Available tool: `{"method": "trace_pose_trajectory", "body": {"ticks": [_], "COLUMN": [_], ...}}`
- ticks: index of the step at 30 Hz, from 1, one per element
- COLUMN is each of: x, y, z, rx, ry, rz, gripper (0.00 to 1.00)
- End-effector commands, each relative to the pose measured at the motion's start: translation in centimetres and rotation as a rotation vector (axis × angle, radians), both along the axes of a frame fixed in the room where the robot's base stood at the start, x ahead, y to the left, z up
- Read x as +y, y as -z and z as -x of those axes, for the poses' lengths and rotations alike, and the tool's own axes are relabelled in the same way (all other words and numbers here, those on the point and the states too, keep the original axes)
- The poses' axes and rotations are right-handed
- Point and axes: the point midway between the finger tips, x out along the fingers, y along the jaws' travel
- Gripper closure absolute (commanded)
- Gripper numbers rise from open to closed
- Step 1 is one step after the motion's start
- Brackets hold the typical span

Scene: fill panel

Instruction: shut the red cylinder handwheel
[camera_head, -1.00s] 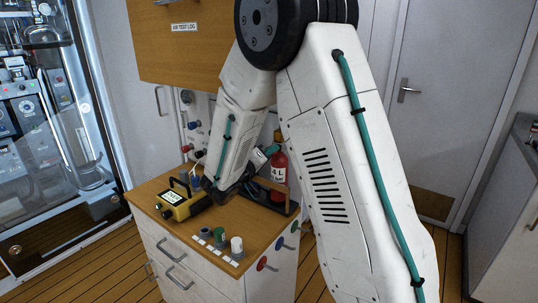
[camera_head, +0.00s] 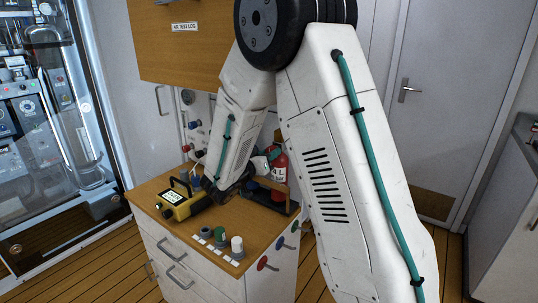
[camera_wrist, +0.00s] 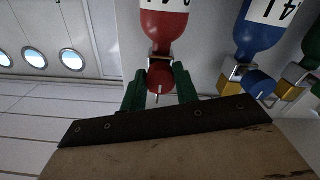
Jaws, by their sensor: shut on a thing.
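The red cylinder (camera_head: 279,165) stands in a rack (camera_head: 272,199) on the wooden cabinet top. It shows upside down in the wrist view (camera_wrist: 165,22), with its round red handwheel (camera_wrist: 160,77) at the valve end. My gripper (camera_wrist: 159,88) has its dark green fingers on both sides of the handwheel and is shut on it. In the head view my arm hides the fingers and the handwheel. How far the wheel is turned cannot be told.
A blue cylinder (camera_wrist: 259,32) with a blue handwheel (camera_wrist: 260,84) is close beside the red one. A green one is at the edge. A dark-edged board crosses the wrist view's bottom. A yellow meter (camera_head: 183,203) and several small caps stand on the cabinet.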

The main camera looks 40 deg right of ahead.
Motion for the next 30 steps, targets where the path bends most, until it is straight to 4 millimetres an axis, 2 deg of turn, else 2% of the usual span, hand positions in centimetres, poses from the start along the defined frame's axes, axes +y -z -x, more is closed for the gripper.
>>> {"method": "trace_pose_trajectory", "body": {"ticks": [13,14,15,16,25,30], "x": [0.1,0.1,0.1,0.1,0.1,2.1], "y": [0.2,0.2,0.2,0.2,0.1,0.1], "z": [0.1,0.1,0.1,0.0,0.1,0.7], "rx": [-0.004,-0.004,-0.004,-0.004,-0.007,-0.007], "ry": [-0.001,-0.001,-0.001,-0.001,-0.001,-0.004], "rz": [-0.006,-0.006,-0.005,-0.005,-0.004,-0.005], "gripper": [0.93,0.65,0.53,0.48,0.48,0.48]}}
